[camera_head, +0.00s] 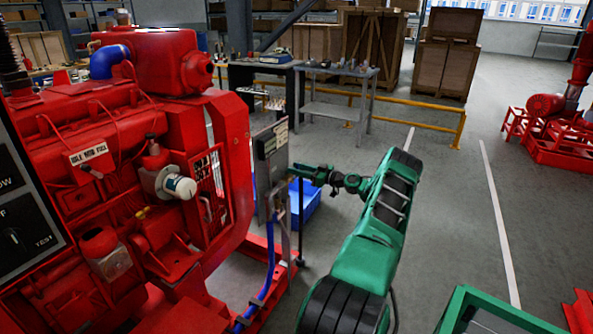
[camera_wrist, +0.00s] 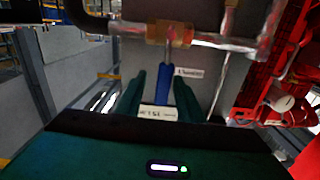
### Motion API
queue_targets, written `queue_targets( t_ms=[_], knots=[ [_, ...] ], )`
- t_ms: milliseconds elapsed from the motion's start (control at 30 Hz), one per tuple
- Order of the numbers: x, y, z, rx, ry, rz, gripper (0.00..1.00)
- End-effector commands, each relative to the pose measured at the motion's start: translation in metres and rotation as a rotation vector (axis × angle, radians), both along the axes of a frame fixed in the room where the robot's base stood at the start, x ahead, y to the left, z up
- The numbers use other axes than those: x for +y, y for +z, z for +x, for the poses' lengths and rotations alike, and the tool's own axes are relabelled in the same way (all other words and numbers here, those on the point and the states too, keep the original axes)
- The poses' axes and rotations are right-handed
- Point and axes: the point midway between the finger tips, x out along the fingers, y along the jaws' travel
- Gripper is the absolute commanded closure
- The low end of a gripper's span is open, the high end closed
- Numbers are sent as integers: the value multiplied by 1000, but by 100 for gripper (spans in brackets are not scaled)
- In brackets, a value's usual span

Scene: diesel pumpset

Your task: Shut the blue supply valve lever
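The blue valve lever (camera_wrist: 164,84) shows in the wrist view, running from a brass valve body (camera_wrist: 168,33) on a grey metal pipe toward my gripper. My gripper (camera_wrist: 160,88) has one green finger on each side of the lever, with narrow gaps visible, so it looks open around the lever. In the head view, my gripper (camera_head: 297,174) is at the edge of the upright grey panel (camera_head: 271,155) beside the red engine. The lever itself cannot be made out there.
The red engine (camera_head: 110,130) fills the left. A blue bin (camera_head: 310,208) stands on the floor behind my gripper, and a blue hose (camera_head: 269,262) runs down below the panel. White label plates (camera_wrist: 158,112) sit near the lever. Open floor lies to the right.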

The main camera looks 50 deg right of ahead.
Motion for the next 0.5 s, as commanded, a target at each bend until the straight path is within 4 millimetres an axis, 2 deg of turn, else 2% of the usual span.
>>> queue_targets(
  t_ms=[33, 300, 500],
  knots=[
    [5, -1, 3, 0, 7, 4, 66],
    [2, 0, -2, 0, 5, 4, 66],
    [-4, 0, -24, 1, 4, 4, 66]
  ],
)
